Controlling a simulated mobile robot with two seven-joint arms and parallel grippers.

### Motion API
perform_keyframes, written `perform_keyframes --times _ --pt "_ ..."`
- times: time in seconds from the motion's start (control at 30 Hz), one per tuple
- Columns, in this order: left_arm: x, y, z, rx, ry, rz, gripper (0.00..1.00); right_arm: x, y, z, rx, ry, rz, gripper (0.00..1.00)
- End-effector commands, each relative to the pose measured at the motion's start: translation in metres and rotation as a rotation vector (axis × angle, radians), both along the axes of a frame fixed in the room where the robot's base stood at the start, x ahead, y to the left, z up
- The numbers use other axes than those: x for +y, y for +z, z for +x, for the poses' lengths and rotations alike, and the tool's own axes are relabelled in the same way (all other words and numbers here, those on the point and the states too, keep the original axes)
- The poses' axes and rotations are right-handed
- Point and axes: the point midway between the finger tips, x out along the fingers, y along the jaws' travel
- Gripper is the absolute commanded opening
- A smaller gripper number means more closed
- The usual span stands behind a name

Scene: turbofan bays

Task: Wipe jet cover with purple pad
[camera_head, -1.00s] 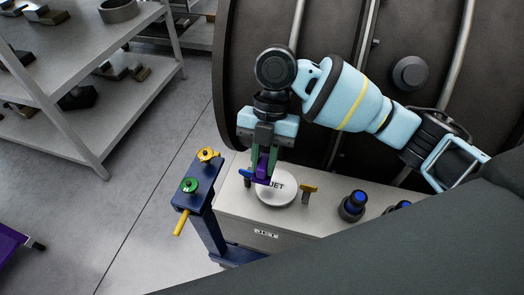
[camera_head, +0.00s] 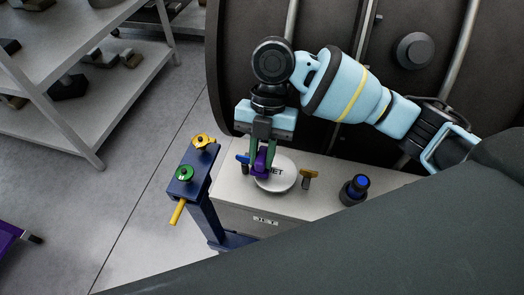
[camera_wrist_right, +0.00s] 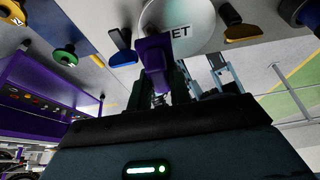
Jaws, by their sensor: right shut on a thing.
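The jet cover (camera_head: 284,184) is a round white disc on a pale box top, with letters on its face. "ET" can be read; the purple pad (camera_head: 261,161) hides the rest. My right gripper (camera_head: 262,147) points down and is shut on the pad, over the left part of the cover. In the right wrist view, the pad (camera_wrist_right: 154,58) sits between the fingers and overlaps the near edge of the cover (camera_wrist_right: 180,22). I cannot tell for certain whether the pad touches the cover. My left gripper is not in view.
A blue lever (camera_head: 243,159) and a yellow lever (camera_head: 307,179) flank the cover. A dark blue knob (camera_head: 354,190) stands to the right. A blue post (camera_head: 199,198) with green and yellow valve handles stands left. The large dark cylinder (camera_head: 405,20) rises close behind. Grey shelves (camera_head: 105,110) stand far left.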

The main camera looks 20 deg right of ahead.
Motion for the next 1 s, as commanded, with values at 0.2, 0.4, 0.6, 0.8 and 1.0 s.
perform_keyframes --times 0.2,0.4,0.6,0.8,1.0 --pt "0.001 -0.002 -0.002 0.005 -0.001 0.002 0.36 0.000 -0.004 0.000 0.001 0.000 0.001 0.01" --pt "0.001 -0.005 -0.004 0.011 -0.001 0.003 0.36 0.000 -0.007 0.000 0.002 0.000 0.001 0.01" --pt "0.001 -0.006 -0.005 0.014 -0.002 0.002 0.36 0.000 -0.011 0.000 0.001 0.000 0.001 0.01" --pt "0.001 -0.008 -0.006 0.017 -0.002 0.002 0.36 0.000 -0.014 0.000 0.001 0.000 0.001 0.01" --pt "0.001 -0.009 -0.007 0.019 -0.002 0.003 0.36 0.000 -0.017 0.000 0.001 0.000 0.001 0.01"
